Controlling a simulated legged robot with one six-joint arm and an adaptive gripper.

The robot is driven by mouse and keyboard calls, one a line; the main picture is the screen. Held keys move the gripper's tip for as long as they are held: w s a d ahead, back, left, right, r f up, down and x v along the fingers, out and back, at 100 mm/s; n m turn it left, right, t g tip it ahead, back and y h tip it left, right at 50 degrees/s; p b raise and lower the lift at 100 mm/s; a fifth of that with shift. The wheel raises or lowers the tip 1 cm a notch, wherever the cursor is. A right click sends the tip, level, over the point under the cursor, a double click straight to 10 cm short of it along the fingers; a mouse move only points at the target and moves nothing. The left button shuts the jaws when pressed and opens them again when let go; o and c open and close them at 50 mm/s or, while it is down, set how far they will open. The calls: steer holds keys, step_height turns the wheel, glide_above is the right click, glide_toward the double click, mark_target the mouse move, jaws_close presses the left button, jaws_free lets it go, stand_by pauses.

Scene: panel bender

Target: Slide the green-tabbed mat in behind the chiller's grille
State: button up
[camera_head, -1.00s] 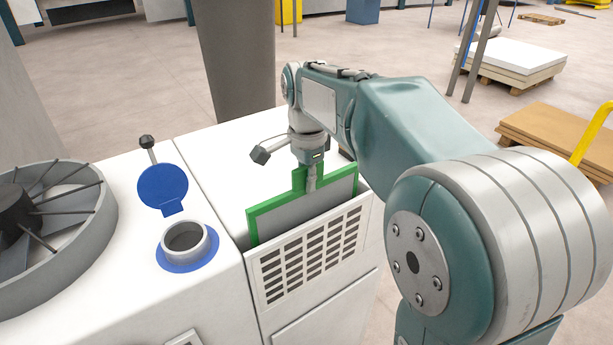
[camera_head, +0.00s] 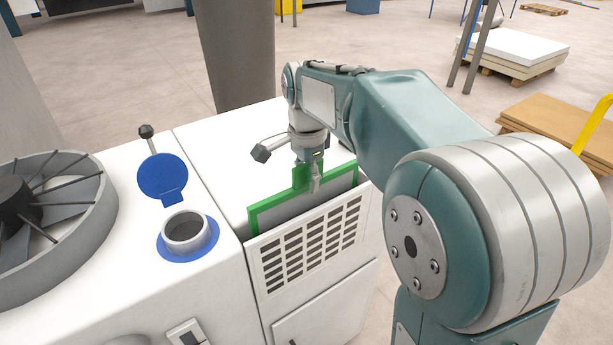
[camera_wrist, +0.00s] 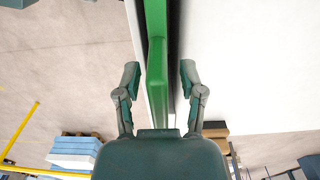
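The mat (camera_head: 290,212) is a grey panel with a green frame and a green tab (camera_head: 299,178) on its top edge. It stands upright in the slot behind the chiller's white grille (camera_head: 312,245), its upper part showing above the grille's top edge. The grille hides its lower part. My gripper (camera_head: 314,184) points down over the tab. In the wrist view, the fingers of my gripper (camera_wrist: 160,80) stand apart on either side of the green tab (camera_wrist: 156,75), with visible gaps between fingers and tab.
The white chiller housing (camera_head: 225,165) has a round fan (camera_head: 50,215), an open filler neck (camera_head: 185,232) with a raised blue cap (camera_head: 163,178), and a black-knobbed lever (camera_head: 148,133). A dark column (camera_head: 238,55) stands behind. Pallets lie on the floor at right.

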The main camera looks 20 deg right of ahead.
steer(key=shift+r, duration=0.1)
step_height(320, 180, up, 12)
steer(key=shift+w+f, duration=0.1)
steer(key=shift+f, duration=0.15)
steer(key=shift+r, duration=0.1)
stand_by(0.6)
steer(key=shift+s, duration=0.25)
steer(key=s+f+n+t, duration=0.2)
steer(key=s+f+n, duration=0.4)
steer(key=s, duration=0.4)
steer(key=s+f+n+t, duration=0.3)
steer(key=s+f+n, duration=0.4)
steer(key=s, duration=0.3)
steer(key=shift+s+n+t, duration=0.2)
steer(key=shift+n+t, duration=0.1)
steer(key=shift+n, duration=0.4)
